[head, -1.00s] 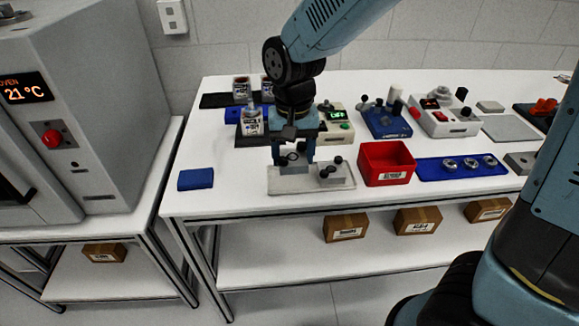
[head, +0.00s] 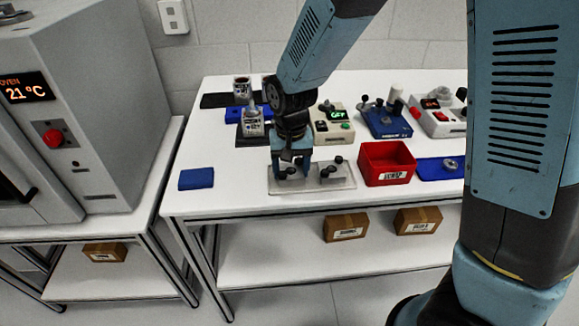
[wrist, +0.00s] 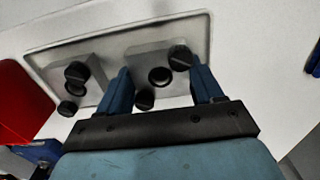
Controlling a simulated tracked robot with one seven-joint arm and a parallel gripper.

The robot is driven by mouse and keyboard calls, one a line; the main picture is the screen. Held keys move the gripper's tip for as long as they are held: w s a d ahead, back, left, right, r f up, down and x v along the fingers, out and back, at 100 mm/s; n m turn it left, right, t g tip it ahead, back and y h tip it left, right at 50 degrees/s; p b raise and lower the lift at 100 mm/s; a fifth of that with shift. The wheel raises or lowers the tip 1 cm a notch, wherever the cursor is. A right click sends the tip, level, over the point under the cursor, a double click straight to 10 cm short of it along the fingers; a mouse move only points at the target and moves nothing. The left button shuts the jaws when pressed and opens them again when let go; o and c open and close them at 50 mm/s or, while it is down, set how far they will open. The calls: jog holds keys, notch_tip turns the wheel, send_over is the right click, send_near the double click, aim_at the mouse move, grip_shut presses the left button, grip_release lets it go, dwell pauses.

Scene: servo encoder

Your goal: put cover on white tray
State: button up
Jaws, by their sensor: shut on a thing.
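A flat pale grey-white tray (head: 342,185) lies near the front edge of the table; it also shows in the wrist view (wrist: 205,40). A grey piece with black knobs (wrist: 145,62), which may be the cover, is between my gripper's fingers (wrist: 161,80). In the head view my gripper (head: 290,170) is over the tray's left part, pointing down and shut on this piece. Whether the piece's underside touches the tray is hidden. A similar grey block with black knobs (head: 332,172) stands on the tray's right part; it also shows in the wrist view (wrist: 78,80).
A red bin (head: 387,165) stands just right of the tray. A blue block (head: 196,179) lies to the left, with free table between. Labelled cups (head: 252,125) and a small control box (head: 334,125) stand behind. My arm hides the table's right side.

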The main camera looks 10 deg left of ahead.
jog(key=o, duration=1)
jog(key=shift+f, duration=0.1)
notch_tip(320, 180, up, 12)
jog(key=shift+r, duration=0.15)
jog(key=s+d+r+m+t, duration=0.1)
jog(key=d+r, duration=0.3)
jog(key=d, duration=0.4)
jog(key=s+d+r+t+y, duration=0.15)
jog(key=d+r, duration=0.25)
jog(key=d, duration=0.5)
jog(key=s+d+r+m+t+h, duration=0.15)
jog(key=d+r, duration=0.25)
jog(key=d, duration=0.4)
jog(key=shift+t, duration=0.8)
jog(key=s+d, duration=0.4)
jog(key=s+d+r, duration=0.1)
jog(key=s+d, duration=0.1)
jog(key=shift+s, duration=0.3)
